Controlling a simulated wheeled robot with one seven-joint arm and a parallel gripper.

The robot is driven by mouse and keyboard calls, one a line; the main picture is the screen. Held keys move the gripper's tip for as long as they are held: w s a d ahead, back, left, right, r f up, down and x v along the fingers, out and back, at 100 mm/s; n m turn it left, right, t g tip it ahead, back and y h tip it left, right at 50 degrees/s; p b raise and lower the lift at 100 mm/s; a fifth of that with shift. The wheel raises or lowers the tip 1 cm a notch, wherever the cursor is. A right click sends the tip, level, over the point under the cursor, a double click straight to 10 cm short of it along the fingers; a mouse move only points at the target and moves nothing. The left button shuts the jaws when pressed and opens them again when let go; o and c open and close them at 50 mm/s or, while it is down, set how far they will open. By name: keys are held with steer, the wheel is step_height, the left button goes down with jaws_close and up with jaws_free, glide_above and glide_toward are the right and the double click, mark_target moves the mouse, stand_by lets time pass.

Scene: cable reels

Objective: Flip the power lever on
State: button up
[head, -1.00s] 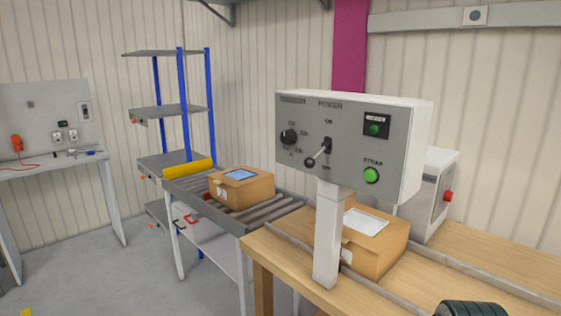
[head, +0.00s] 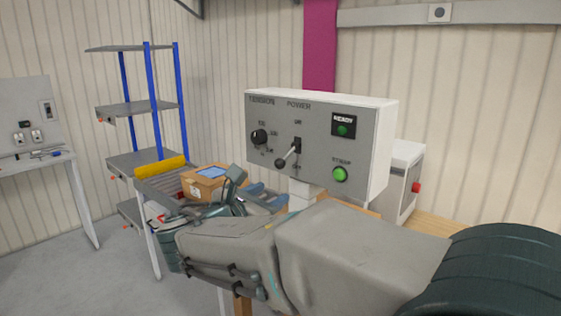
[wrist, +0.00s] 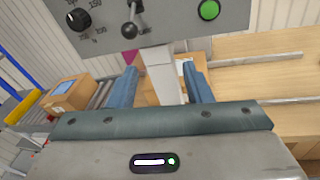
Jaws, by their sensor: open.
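The power lever (head: 288,155) is a thin metal stick with a dark ball end under the POWER label on the grey control panel (head: 314,151). It points down and to the left in the head view. In the wrist view the lever (wrist: 132,18) is at the top, its ball end lowest. My gripper (wrist: 161,69) is open and empty, its two blue fingers apart. It is below the panel, in front of the panel's white post (wrist: 163,78), and the lever is above the fingers. In the head view my arm hides most of the gripper.
The panel also carries a tension knob (head: 259,137), a green STRAP button (head: 340,174) and a READY lamp (head: 343,130). A cardboard box (head: 206,186) sits on the roller conveyor at left. A wooden bench (wrist: 270,80) lies behind and right of the post.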

mark_target(278, 165)
steer(key=a+r+n+t, duration=0.2)
steer(key=a, duration=0.1)
steer(key=shift+y, duration=0.3)
steer(key=p+x, duration=0.1)
steer(key=x, duration=0.5)
steer(key=p+x, duration=0.1)
steer(key=x, duration=0.6)
steer(key=shift+w+f+p, duration=0.2)
steer(key=shift+w+p, duration=0.1)
steer(key=shift+p, duration=0.05)
jaws_close()
